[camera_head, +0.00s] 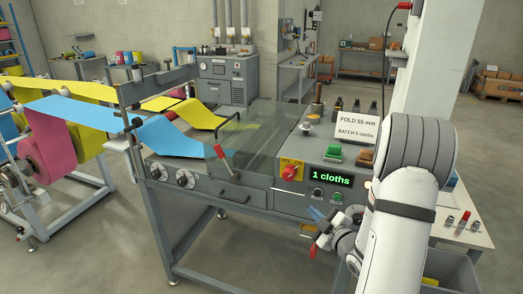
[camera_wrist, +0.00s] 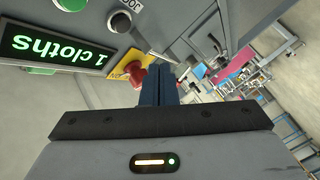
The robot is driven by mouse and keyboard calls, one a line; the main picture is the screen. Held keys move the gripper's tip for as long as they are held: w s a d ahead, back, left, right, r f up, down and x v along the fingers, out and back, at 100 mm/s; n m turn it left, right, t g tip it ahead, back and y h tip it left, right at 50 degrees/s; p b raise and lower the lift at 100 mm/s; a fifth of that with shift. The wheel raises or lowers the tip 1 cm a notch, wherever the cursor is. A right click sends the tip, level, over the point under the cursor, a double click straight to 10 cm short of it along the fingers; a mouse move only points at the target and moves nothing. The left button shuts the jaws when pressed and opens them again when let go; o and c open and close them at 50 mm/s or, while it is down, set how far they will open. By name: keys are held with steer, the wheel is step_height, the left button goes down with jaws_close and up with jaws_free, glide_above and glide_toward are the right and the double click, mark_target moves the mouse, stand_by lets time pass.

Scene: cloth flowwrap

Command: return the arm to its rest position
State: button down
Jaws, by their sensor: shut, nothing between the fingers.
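My white arm (camera_head: 410,190) reaches in from the right of the head view, bent, in front of the right end of the machine. My gripper (camera_head: 315,215) is in front of the machine's front panel, below the red knob and the display. In the wrist view my gripper's two dark fingers (camera_wrist: 159,86) lie together, shut, with nothing between them. They overlap the red knob (camera_wrist: 135,75) in that picture; whether they touch it I cannot tell, though in the head view the gripper looks apart from it.
The machine's panel bears a display (camera_head: 331,179) reading "1 cloths", a red knob on a yellow plate (camera_head: 291,172) and a green button (camera_head: 334,151). A side table (camera_head: 470,235) with small items stands at the right. Open floor lies in front.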

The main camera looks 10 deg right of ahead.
steer(key=s+a+r+m+g+h, duration=0.3)
steer(key=a+r+m+g+h, duration=0.1)
steer(key=r+m+g+h, duration=0.25)
steer(key=s+a+r+m+g+y, duration=0.1)
steer(key=s+a+m+g, duration=0.1)
steer(key=s+a, duration=0.2)
steer(key=s+a+r+m+g+y, duration=0.1)
steer(key=s+a+g, duration=0.2)
steer(key=s, duration=0.7)
steer(key=s+a+r+m+g+y, duration=0.1)
steer(key=s+a+r+m+g, duration=0.1)
steer(key=s+a, duration=0.3)
steer(key=shift+s+m, duration=0.35)
steer(key=shift+s, duration=0.6)
stand_by(0.3)
